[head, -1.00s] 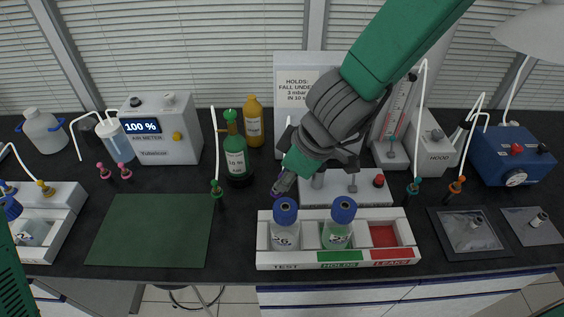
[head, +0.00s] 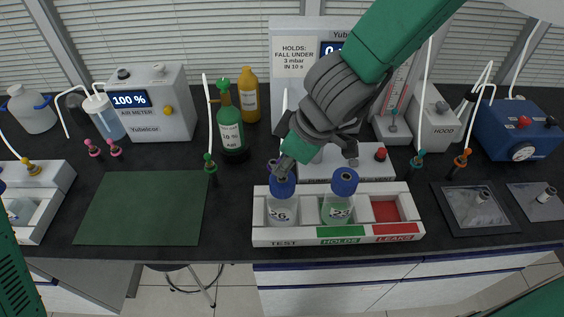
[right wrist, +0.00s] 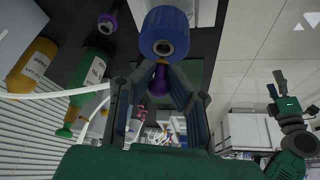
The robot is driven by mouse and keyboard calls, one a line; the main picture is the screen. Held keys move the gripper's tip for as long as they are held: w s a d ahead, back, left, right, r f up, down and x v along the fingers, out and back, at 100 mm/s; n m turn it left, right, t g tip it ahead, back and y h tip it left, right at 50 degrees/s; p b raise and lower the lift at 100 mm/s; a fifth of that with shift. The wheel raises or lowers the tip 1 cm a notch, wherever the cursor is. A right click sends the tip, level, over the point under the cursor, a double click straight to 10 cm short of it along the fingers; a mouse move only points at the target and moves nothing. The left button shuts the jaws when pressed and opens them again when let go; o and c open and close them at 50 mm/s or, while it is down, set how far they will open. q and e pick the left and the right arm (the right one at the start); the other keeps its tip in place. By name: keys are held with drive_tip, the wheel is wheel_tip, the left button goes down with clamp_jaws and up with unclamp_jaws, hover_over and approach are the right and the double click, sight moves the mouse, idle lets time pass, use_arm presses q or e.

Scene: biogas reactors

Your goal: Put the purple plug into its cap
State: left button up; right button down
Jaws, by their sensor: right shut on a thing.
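The purple plug (right wrist: 158,82) is between the fingers of my right gripper (right wrist: 160,75), which is shut on it. In the head view my right gripper (head: 284,165) is just above the blue cap (head: 282,186) of the bottle marked 26, which stands in the TEST slot of the white rack (head: 330,236). In the right wrist view this cap (right wrist: 165,32) shows a round port, just beyond the fingertips. The plug's tip looks close to the port; I cannot tell whether they touch. My left gripper (right wrist: 282,98) shows small at the right of the right wrist view, its opening unclear.
A second blue-capped bottle (head: 339,204) stands in the HOLDS slot; the red LEAKS slot (head: 386,211) is empty. A purple-ringed holder (right wrist: 107,22) stands close by. Green (head: 230,128) and yellow (head: 249,100) bottles stand behind left. The green mat (head: 142,208) is clear.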

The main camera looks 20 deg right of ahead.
drive_tip(key=shift+d, duration=0.2)
drive_tip(key=shift+s+a+p, duration=0.1)
drive_tip(key=shift+s+p, duration=0.05)
drive_tip(key=shift+p, duration=0.2)
drive_tip(key=shift+f, duration=0.3)
idle(0.6)
drive_tip(key=shift+f+b, duration=0.35)
drive_tip(key=shift+f, duration=0.3)
idle(0.6)
idle(0.4)
drive_tip(key=c, duration=1.5)
unclamp_jaws()
drive_tip(key=shift+c, duration=0.2)
drive_tip(key=shift+r, duration=0.15)
